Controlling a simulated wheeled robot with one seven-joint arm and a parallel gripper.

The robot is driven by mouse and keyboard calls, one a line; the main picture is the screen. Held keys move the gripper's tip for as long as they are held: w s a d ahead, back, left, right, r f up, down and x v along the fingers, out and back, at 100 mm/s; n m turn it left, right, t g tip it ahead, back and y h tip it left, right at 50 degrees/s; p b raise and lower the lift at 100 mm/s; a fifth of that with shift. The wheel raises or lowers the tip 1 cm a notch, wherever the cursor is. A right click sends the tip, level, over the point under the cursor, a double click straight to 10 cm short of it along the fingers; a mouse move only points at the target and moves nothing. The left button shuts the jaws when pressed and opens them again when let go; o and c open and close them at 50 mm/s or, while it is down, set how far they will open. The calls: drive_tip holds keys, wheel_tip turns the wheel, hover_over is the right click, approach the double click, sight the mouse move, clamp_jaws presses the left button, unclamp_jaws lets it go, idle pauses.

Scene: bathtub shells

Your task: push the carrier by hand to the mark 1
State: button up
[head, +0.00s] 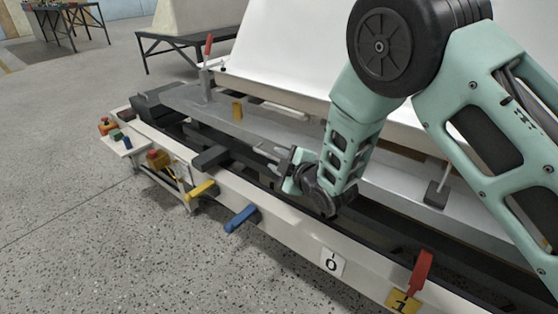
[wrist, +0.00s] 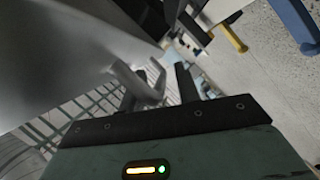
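The carrier (head: 225,120) is a long grey plate on the rails of a pale bench, with a white tub shell (head: 285,45) above it. A dark block (head: 211,157) sticks out over the front rail, left of my gripper. Mark 0 (head: 331,262) is a white plate on the bench front. My gripper (head: 268,155) is low over the rails beside the carrier's front edge, fingers pointing left. In the wrist view its fingers (wrist: 162,88) stand apart with a grey metal piece close by; I cannot tell whether they touch it.
Yellow (head: 200,190), blue (head: 242,216) and red (head: 421,272) handles stick out from the bench front. A red-topped lever (head: 208,48) stands on the carrier. A small control box with buttons (head: 112,128) is at the left end. The floor in front is clear.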

drive_tip(key=p+v, duration=0.3)
drive_tip(key=v, duration=1.4)
drive_tip(key=shift+s, duration=0.15)
drive_tip(key=shift+d, duration=0.1)
